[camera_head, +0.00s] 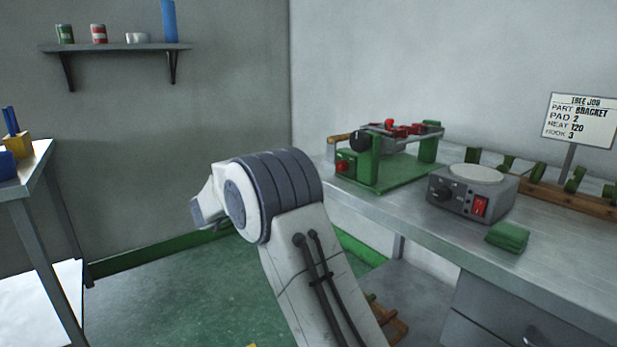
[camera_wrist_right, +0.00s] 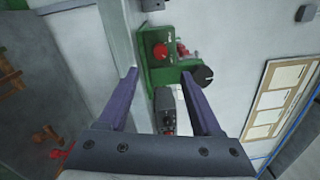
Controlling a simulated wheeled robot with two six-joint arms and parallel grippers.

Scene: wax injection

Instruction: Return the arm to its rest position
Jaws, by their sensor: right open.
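One of my arms rises from the bottom of the head view, and its bent grey and white joint stands left of the workbench (camera_head: 555,253). No gripper fingers show in that view. In the right wrist view my right gripper (camera_wrist_right: 160,80) has its two purple fingers spread apart with nothing between them. Beyond the fingers are the green wax injection machine (camera_wrist_right: 158,52), with a red knob and a black knob, and the grey control box (camera_wrist_right: 167,122). My left gripper is in neither view.
The green machine (camera_head: 395,177) stands at the bench's left end. Right of it are a heater box (camera_head: 458,201), green pads (camera_head: 508,237), a wooden rack (camera_head: 560,197) and a job sign (camera_head: 580,120). A side table (camera_head: 38,162) is far left. Green floor lies open between.

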